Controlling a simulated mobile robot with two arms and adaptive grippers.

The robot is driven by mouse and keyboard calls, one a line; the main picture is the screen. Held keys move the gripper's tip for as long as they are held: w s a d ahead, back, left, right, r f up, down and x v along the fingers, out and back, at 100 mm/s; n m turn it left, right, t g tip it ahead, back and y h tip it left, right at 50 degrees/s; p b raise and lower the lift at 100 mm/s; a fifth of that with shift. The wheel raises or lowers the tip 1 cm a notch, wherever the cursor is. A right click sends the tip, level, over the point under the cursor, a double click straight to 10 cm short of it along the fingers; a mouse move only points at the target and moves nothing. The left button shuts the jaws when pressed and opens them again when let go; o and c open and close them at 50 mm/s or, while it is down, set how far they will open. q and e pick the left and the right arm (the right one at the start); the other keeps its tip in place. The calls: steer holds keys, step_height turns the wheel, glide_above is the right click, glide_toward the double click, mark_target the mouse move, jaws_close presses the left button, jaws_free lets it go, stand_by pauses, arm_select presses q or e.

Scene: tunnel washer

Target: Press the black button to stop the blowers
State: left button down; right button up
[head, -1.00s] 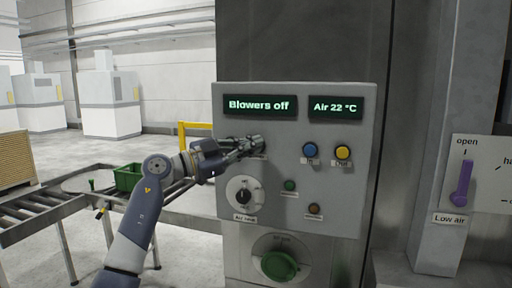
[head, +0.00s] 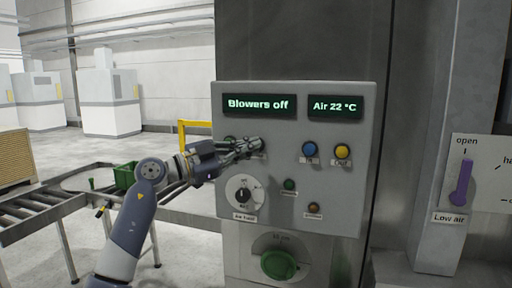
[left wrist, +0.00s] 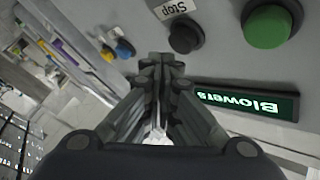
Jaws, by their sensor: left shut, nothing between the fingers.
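The black button (left wrist: 185,36) shows in the left wrist view, above a label reading "Stop" in that tilted picture's sense, beside a larger green button (left wrist: 268,24). In the head view the black button is hidden behind my left gripper (head: 257,146). That gripper is shut and empty, its fingertips in front of the panel's left half. In the left wrist view the fingertips (left wrist: 160,66) are close to the black button, with a small gap in the picture. The display (head: 259,105) reads "Blowers off". My right gripper is not in view.
The panel (head: 360,185) also carries a blue button (head: 309,149), a yellow button (head: 342,151), a black rotary knob (head: 243,194) and small lamps. A large green knob (head: 279,265) is below. A purple lever (head: 461,184) is at right. A roller conveyor (head: 50,206) stands left.

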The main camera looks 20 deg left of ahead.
arm_select(q)
steer(key=s, duration=0.4)
steer(key=shift+s+a+p, duration=0.1)
steer(key=shift+s+p, duration=0.3)
